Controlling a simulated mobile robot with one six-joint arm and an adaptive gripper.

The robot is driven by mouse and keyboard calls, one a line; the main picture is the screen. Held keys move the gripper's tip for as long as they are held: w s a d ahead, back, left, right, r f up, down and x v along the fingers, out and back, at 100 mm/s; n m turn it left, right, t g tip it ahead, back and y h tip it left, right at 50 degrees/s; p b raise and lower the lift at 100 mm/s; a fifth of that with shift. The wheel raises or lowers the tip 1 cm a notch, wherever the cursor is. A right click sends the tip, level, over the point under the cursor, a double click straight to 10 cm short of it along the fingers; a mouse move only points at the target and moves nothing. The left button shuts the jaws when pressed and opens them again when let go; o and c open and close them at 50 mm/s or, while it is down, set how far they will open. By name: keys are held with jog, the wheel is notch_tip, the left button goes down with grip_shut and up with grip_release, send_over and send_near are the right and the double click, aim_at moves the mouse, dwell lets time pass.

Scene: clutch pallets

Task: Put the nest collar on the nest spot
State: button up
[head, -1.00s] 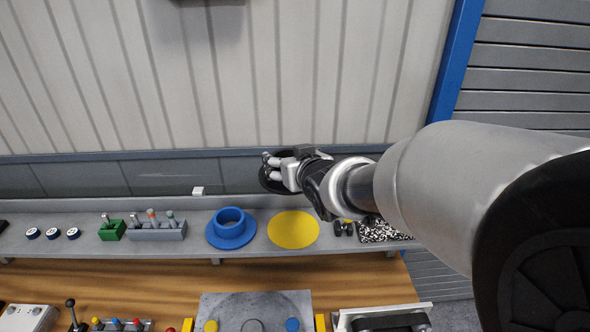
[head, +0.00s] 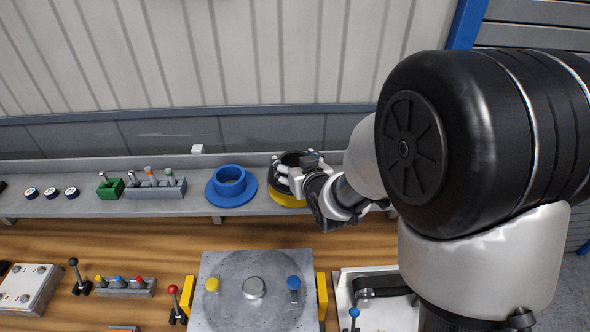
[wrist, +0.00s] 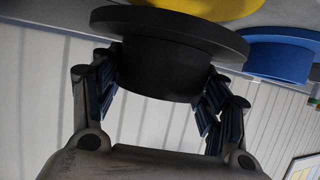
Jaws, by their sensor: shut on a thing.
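My gripper (head: 290,176) is shut on a black flanged collar, which I take as the nest collar (head: 291,158). In the wrist view the fingers grip the sides of the collar's narrower round part (wrist: 160,72), and its wide flange faces the shelf. The round yellow spot (head: 287,203), which I take as the nest spot, lies on the grey shelf. The collar is over it and hides most of it in the head view. In the wrist view the yellow spot (wrist: 215,7) shows just past the flange, with the collar seemingly a little apart from it.
A blue flanged ring (head: 231,187) stands on the shelf (head: 60,207) close to the left of the yellow spot. Further left are a grey rack (head: 155,189), a green block (head: 110,189) and several dark round pieces. A wooden bench with a metal plate (head: 255,310) lies in front.

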jog(key=shift+f, duration=1.9)
jog(key=shift+b, duration=0.3)
jog(key=shift+f, duration=0.15)
jog(key=o, duration=1.2)
